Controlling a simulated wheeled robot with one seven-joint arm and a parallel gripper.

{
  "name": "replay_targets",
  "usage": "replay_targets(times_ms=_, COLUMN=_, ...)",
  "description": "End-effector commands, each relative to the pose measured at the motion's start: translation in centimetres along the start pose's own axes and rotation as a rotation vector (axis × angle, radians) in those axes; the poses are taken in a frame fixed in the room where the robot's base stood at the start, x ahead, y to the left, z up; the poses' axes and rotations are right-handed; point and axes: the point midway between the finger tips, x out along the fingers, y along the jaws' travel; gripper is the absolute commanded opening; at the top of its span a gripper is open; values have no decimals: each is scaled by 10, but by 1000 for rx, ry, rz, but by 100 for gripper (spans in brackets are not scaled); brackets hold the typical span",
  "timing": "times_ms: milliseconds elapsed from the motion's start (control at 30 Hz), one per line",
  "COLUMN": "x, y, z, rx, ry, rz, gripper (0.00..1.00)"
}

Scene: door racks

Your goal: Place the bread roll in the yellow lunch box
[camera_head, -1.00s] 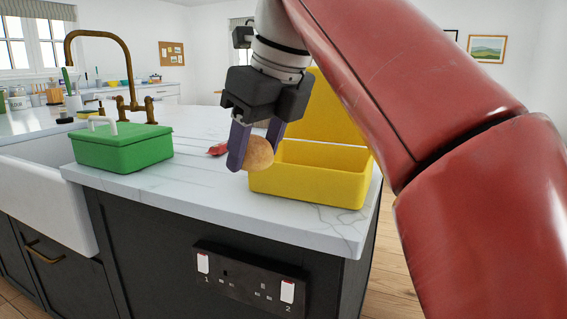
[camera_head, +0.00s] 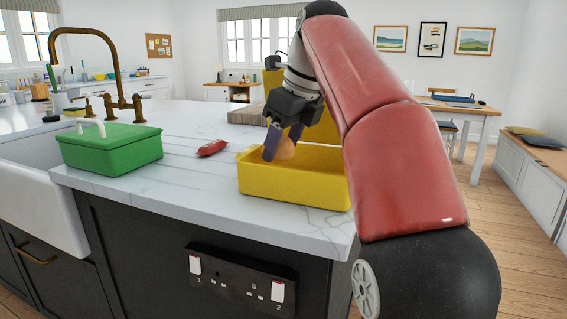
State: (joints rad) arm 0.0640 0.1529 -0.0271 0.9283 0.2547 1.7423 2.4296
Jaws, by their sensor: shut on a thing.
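The bread roll (camera_head: 287,149) is a round tan bun, partly hidden by the near finger. My gripper (camera_head: 283,146) is shut on it, fingers pointing down, over the open yellow lunch box (camera_head: 295,188). The roll is at about the height of the box's rim in the picture; I cannot tell whether it touches the inside. The yellow box stands on the white marble counter near its right end. Its raised lid (camera_head: 273,78) shows behind my gripper, largely hidden by my arm.
A closed green lunch box (camera_head: 110,150) stands at the left beside the sink (camera_head: 38,205). A small red item (camera_head: 212,148) lies between the boxes. A brown board (camera_head: 247,115) lies behind. The brass tap (camera_head: 120,70) rises at the back left.

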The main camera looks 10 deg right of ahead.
Motion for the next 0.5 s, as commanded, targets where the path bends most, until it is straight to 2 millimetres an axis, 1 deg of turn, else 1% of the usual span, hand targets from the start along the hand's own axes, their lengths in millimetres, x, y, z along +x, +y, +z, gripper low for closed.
replay_targets(times_ms=167, x=8, y=1, z=-4, rx=0, ry=0, rz=0, gripper=32)
replay_targets(times_ms=400, x=36, y=3, z=-16, rx=0, ry=1, rz=1, gripper=32)
replay_targets(times_ms=500, x=42, y=-1, z=-17, rx=0, ry=0, rz=-1, gripper=32)
